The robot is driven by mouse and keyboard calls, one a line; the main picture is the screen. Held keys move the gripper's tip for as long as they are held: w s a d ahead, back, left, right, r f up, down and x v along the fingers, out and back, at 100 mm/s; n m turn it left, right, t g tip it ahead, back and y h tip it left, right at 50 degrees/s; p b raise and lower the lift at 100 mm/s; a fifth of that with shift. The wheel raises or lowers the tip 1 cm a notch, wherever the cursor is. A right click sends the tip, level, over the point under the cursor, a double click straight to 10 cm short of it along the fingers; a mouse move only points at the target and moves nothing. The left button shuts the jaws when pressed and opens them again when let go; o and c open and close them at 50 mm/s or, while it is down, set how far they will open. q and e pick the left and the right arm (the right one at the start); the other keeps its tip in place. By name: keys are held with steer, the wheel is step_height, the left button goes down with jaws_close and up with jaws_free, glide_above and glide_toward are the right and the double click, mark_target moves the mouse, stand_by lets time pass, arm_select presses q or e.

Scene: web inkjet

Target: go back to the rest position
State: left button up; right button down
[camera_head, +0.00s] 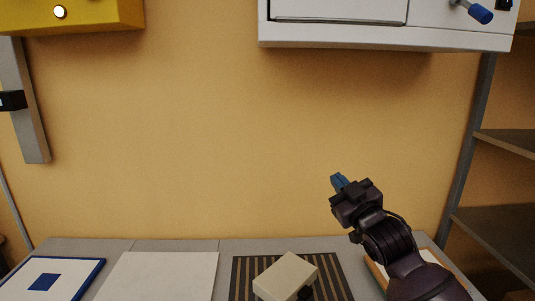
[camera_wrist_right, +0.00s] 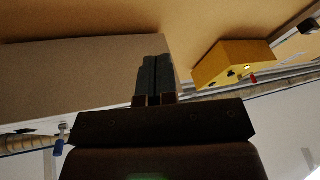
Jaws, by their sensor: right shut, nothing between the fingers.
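My right gripper (camera_head: 338,182) is raised above the right part of the table (camera_head: 235,245), in front of the yellow-orange wall. Its blue fingertips point up and to the left. In the right wrist view its two dark fingers (camera_wrist_right: 154,75) lie together, with nothing between them. It is clear of the things on the table. My left gripper is not in view.
A white cabinet (camera_head: 390,38) with a blue-handled lever (camera_head: 480,13) hangs above right. A yellow box (camera_head: 75,15) hangs upper left. A cream block (camera_head: 286,276) sits on a striped mat (camera_head: 335,278). Shelves (camera_head: 500,225) stand at right. The air mid-wall is free.

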steer(key=s+d+f+m+g+h, duration=0.25)
steer(key=s+f, duration=0.45)
steer(key=f, duration=0.4)
steer(key=s+d+f+m+g+h, duration=0.15)
steer(key=s+d+f, duration=0.25)
steer(key=s+f, duration=0.5)
steer(key=s+d+f+m+g+h, duration=0.1)
steer(key=s+d+f+m+h, duration=0.3)
steer(key=f, duration=1)
steer(key=s+f+g, duration=0.1)
steer(key=s+f, duration=0.3)
steer(key=s, duration=0.2)
steer(key=s+d+f+g, duration=0.1)
steer(key=s+f+g, duration=0.1)
steer(key=s, duration=0.4)
steer(key=shift+s+f+y, duration=0.3)
steer(key=shift+s+f, duration=0.1)
steer(key=shift+f, duration=0.45)
steer(key=shift+d, duration=0.1)
